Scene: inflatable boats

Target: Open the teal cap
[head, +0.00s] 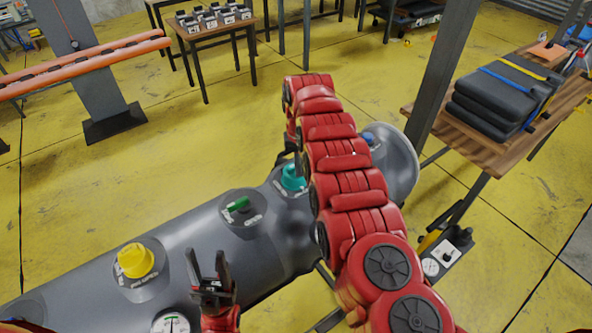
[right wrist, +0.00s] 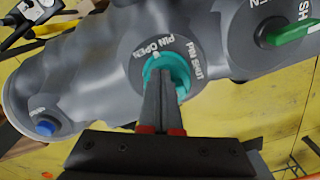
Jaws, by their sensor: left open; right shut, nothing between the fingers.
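The teal cap (head: 293,177) sits in a dark round base on the grey inflatable tube (head: 75,275), left of my right arm in the head view. In the right wrist view the teal cap (right wrist: 166,66) has the labels PIN OPEN and PIN SHUT beside it. A small white mark on its rim is on the PIN OPEN side. My right gripper (right wrist: 167,88) is shut and empty, its fingertips overlapping the cap's lower part; I cannot tell whether they touch. My left gripper (head: 213,280) is open and empty over the tube's near side.
On the tube are a yellow cap (head: 135,260), a green handle (head: 237,204), a gauge (head: 170,324) and a blue cap (head: 369,138). A wooden table (head: 480,150) with folded black items stands right. An orange beam (head: 85,65) is at far left. Yellow floor lies open between.

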